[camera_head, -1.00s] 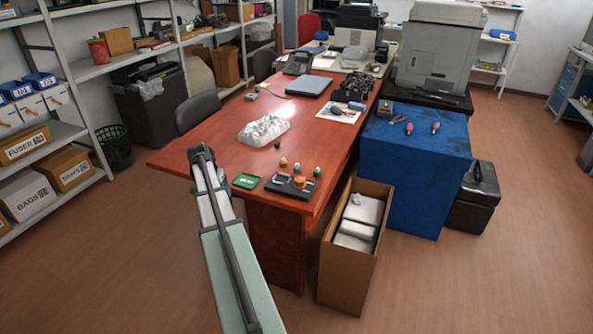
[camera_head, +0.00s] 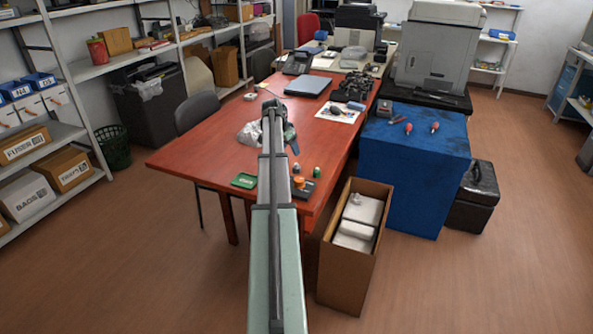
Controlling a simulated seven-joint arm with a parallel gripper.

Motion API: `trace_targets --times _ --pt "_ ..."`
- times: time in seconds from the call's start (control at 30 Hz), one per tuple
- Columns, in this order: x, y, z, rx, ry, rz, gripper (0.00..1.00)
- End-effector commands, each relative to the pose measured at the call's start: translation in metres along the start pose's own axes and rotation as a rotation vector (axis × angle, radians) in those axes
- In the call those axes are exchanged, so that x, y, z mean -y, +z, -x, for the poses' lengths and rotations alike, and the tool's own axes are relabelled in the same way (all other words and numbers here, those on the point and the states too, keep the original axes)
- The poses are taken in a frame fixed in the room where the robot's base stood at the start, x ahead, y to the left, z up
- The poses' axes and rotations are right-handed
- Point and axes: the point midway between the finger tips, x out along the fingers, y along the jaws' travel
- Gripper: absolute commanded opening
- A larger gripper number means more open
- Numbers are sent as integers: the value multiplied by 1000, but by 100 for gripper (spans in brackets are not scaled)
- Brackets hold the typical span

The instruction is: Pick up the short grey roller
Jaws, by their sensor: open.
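No thing in view can be made out for certain as the short grey roller. Two small dark or greyish pieces lie on and beside a printed white sheet (camera_head: 340,117) on the red table: a dark one (camera_head: 337,111) and a greyer one (camera_head: 356,106). They are too small to identify. My gripper (camera_head: 293,147) is over the table, beyond the small black tray (camera_head: 309,186) and left of the sheet. It is open; its fingers are small and partly hidden by my arm. My arm also covers part of the crumpled clear bag (camera_head: 248,134).
The red table (camera_head: 195,150) is clear at its left. A green tray (camera_head: 244,181) and several small caps, one orange (camera_head: 299,181), are near its front. A closed laptop (camera_head: 308,86) lies farther back. An open carton (camera_head: 328,262) and a blue-covered table (camera_head: 415,175) stand to the right.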

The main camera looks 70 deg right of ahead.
Motion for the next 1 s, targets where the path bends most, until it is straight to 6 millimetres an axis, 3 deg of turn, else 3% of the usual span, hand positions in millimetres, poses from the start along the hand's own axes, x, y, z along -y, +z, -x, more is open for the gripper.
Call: trace_targets --times 0.3,0.67,1.0 --pt "1 1 -54 2 1 2 67" --pt "1 1 -78 1 0 2 67" --pt "1 2 -118 1 1 2 67"
